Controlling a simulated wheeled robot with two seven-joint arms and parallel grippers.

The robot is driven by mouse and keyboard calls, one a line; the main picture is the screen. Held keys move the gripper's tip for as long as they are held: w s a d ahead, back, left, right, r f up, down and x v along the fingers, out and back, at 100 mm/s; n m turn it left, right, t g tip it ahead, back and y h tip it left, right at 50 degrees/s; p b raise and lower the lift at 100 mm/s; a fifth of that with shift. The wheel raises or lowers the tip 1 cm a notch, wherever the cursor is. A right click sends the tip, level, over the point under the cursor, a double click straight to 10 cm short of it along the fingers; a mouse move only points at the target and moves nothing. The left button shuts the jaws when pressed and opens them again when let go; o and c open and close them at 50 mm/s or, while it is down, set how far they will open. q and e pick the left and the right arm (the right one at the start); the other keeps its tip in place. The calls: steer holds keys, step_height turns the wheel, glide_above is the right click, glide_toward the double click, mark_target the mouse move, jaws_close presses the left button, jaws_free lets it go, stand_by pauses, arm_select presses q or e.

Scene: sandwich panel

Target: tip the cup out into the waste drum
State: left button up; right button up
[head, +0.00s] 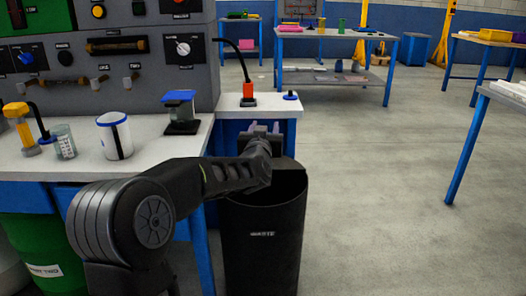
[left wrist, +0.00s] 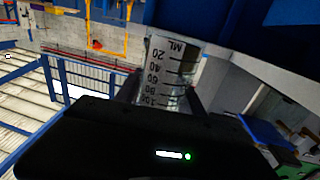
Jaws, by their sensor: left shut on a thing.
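The waste drum (head: 262,250) is black and open-topped, standing on the floor beside the bench. My left arm reaches across its mouth, and my left gripper (head: 264,128) is above the drum's far side in the head view. In the left wrist view the gripper is shut on a clear cup (left wrist: 173,70) with black ML markings. The room looks turned over in that view, with the ceiling at lower left, so the wrist is rolled well over. The cup is mostly hidden behind the gripper in the head view. I cannot see its contents or the drum's inside clearly.
The white bench (head: 160,145) holds a clear beaker (head: 66,142), a white jar with a blue rim (head: 115,136) and a blue-topped device (head: 181,112). A red-orange holder (head: 248,94) stands behind the drum. Open floor lies to the right.

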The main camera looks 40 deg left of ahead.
arm_select(q)
steer(key=shift+s+a, duration=0.1)
steer(key=shift+a, duration=0.1)
steer(key=shift+r, duration=0.1)
arm_select(e)
steer(key=shift+f, duration=0.25)
